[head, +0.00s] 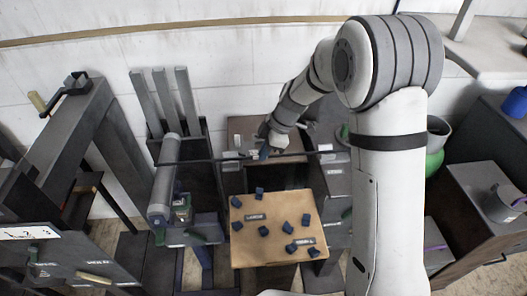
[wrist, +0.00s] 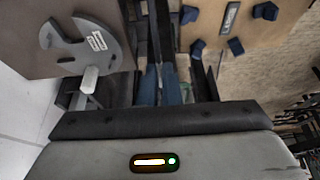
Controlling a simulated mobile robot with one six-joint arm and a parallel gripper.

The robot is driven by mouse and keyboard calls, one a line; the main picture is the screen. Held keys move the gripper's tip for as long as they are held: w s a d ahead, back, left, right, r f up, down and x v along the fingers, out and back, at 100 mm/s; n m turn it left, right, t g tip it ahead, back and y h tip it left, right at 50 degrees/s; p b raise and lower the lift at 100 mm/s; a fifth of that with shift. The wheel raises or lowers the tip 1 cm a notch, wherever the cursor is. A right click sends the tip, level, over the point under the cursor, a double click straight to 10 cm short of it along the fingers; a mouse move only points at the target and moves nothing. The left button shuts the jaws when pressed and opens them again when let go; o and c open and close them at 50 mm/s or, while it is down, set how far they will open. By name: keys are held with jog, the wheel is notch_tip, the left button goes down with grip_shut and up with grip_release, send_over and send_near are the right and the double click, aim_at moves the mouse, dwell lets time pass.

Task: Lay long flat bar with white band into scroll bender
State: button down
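A long thin dark bar (head: 205,160) runs nearly level across the middle of the head view, from the grey roller to the dark cabinet. A pale patch near its right end (head: 325,150) may be the white band; I cannot tell surely. My gripper (head: 264,151) is at the bar's middle.
A tan board (head: 272,245) with several dark blue blocks stands in front of the bar. A grey roller machine (head: 163,185) and upright grey bars (head: 178,95) stand at left. A dark cabinet (head: 333,180) stands at right, with a green container (head: 434,160) beyond my arm.

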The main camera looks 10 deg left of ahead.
jog(key=shift+f+b, duration=0.2)
jog(key=shift+b, duration=0.1)
jog(key=c, duration=1.5)
grip_release()
jog(key=shift+c, duration=0.2)
jog(key=shift+b+v, duration=0.3)
jog(key=shift+v, duration=3.6)
jog(key=shift+s, duration=0.1)
jog(key=s+d+r+m+t+h, duration=0.2)
jog(key=s+d+r+m, duration=0.1)
jog(key=s+d+m, duration=0.7)
jog(key=s+d+r+m+t+h, duration=0.1)
jog(key=s+d+r+m+h, duration=0.1)
jog(key=s+d+m, duration=0.9)
jog(key=shift+s+r+t, duration=0.4)
jog(key=shift+s+r, duration=0.25)
jog(key=shift+s, duration=0.25)
